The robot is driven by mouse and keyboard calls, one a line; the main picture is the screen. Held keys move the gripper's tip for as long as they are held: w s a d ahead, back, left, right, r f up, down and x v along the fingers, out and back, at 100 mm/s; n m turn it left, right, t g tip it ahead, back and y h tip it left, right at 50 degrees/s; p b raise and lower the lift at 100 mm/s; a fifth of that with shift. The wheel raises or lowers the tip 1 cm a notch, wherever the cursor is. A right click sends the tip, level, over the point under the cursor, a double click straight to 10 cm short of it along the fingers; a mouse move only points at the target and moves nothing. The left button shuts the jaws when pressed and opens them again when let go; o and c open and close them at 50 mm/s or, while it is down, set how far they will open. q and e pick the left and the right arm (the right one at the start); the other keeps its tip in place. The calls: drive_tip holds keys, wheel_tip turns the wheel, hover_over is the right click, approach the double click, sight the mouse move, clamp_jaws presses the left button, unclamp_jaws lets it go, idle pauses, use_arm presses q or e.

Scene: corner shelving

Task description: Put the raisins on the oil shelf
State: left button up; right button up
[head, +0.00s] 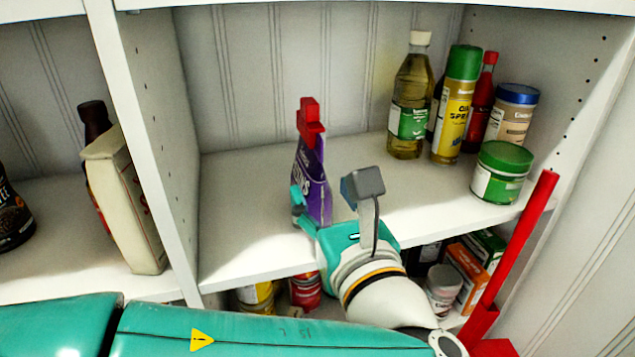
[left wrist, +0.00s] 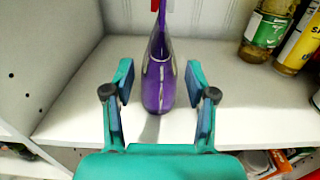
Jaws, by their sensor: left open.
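The raisins are a purple pouch (head: 316,185) with a red top, upright at the left part of the oil shelf (head: 245,190). The pouch also shows in the left wrist view (left wrist: 159,75), and its base appears to rest on the shelf. My left gripper (head: 308,208) is open around the pouch's lower part. In the left wrist view its two fingers (left wrist: 160,88) stand on either side, with gaps to the pouch. The shelf also holds an oil bottle (head: 410,100) and a yellow oil spray (head: 456,105) at the right. My right gripper is not in view.
A red bottle (head: 480,105), a blue-lidded jar (head: 511,115) and a green-lidded jar (head: 502,172) stand by the oils. A white divider (head: 150,150) closes the shelf's left side. A red bar (head: 520,240) slants at the right front. The shelf between pouch and oils is clear.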

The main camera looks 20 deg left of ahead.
use_arm(q)
drive_tip(key=v, duration=0.5)
drive_tip(key=shift+d, duration=0.1)
idle(0.3)
